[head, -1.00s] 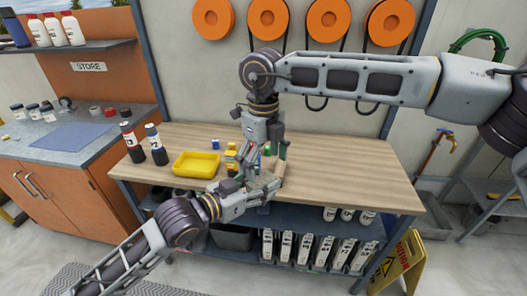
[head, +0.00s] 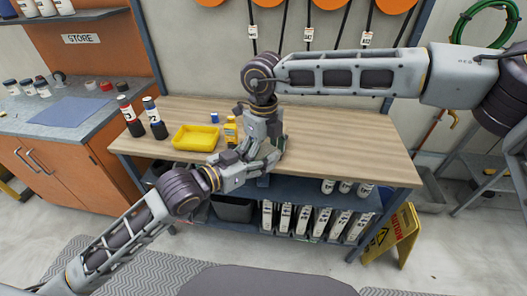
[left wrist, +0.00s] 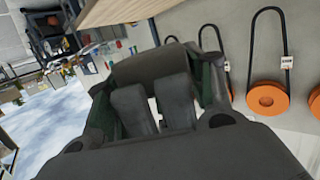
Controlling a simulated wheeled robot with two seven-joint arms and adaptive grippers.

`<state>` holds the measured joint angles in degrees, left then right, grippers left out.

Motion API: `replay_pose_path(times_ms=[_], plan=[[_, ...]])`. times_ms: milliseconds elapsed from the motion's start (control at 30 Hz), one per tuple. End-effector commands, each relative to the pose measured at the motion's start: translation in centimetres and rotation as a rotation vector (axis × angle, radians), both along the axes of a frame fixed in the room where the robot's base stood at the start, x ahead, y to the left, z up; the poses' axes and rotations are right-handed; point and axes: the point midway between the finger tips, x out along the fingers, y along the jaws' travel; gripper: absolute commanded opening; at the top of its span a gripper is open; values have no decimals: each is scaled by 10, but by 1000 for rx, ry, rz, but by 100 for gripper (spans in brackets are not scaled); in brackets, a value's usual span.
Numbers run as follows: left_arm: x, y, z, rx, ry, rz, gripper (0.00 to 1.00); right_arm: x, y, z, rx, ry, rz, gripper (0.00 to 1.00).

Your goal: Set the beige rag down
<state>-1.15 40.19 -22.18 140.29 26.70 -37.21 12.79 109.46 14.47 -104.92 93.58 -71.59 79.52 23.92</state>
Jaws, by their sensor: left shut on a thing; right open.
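My left gripper (head: 262,158) reaches in from the left over the front part of the wooden bench top (head: 340,142). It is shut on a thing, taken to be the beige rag. I cannot make out the rag clearly in the head view, where the two grippers overlap. In the left wrist view the dark fingers of my left gripper (left wrist: 155,105) fill the middle, and no beige cloth shows plainly between them. My right gripper (head: 268,145) points down from above, close behind the left one. It is open, its fingertips partly hidden.
A yellow tray (head: 196,137), a small yellow bottle (head: 231,131), and two dark bottles, one here (head: 155,122), stand left of the grippers. The bench top right of the grippers is clear. Several upright files (head: 315,221) fill the lower shelf. A yellow caution sign (head: 398,235) stands at right.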

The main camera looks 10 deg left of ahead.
Motion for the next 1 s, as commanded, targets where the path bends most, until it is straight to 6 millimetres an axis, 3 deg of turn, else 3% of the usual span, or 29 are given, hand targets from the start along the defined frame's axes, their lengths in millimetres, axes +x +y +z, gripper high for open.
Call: replay_pose_path(times_ms=[67, 333, 367, 533, 1000], plan=[[0, 0, 0, 0, 0, 0, 30, 0, 0, 0, 0, 0, 0, 85], [0, 0, 0, 0, 0, 0, 30, 0, 0, 0, 0, 0, 0, 52], [0, 0, 0, 0, 0, 0, 57, 0, 0, 0, 0, 0, 0, 52], [0, 0, 0, 0, 0, 0, 78, 0, 0, 0, 0, 0, 0, 52], [2, 1, -7, 3, 10, 4, 78, 0, 0, 0, 0, 0, 0, 52]])
